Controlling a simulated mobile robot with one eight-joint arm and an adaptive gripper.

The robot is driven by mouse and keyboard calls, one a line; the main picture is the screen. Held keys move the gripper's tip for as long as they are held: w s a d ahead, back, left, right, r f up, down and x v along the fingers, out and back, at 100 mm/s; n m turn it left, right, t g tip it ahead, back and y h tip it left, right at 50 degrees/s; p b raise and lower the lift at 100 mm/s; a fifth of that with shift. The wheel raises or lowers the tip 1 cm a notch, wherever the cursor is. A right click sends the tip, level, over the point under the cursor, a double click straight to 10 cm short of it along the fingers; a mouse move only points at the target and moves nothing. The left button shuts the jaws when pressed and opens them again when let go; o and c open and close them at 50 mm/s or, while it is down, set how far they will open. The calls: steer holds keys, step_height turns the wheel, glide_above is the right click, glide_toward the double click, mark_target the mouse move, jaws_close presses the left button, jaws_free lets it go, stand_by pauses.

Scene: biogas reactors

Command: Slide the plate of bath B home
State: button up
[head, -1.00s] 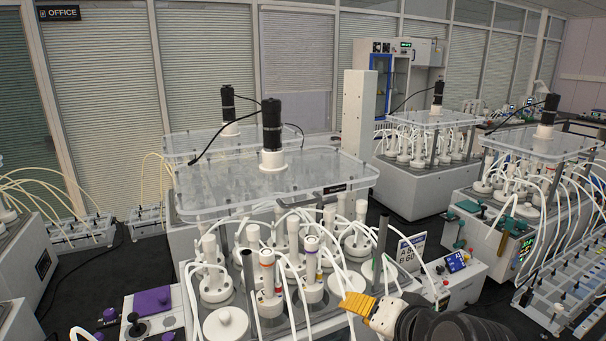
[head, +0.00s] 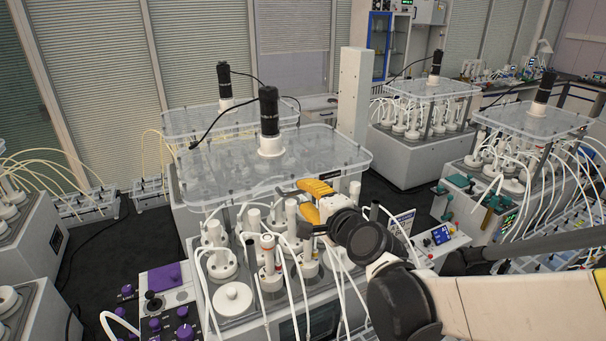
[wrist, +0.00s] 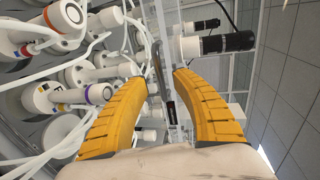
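My gripper (head: 302,198) has yellow fingers and is at this plate's front right edge. In the wrist view my gripper (wrist: 163,80) is open, its two fingers apart. The plate (wrist: 170,60) shows there nearly edge-on, running through the gap, with a dark label on its edge. I cannot tell whether either finger touches it. The motor (wrist: 215,44) shows to the right.
A white column (head: 354,100) rises behind. Other plated baths stand at the back and right.

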mark_target(300, 190)
steer(key=shift+x, duration=1.7)
steer(key=shift+s, duration=0.1)
steer(key=shift+c, duration=0.5)
jaws_close()
steer(key=f+p+v, duration=0.1)
steer(key=f+v, duration=0.2)
steer(key=v, duration=1)
steer(key=shift+s+d, duration=0.2)
steer(key=shift+s, duration=0.2)
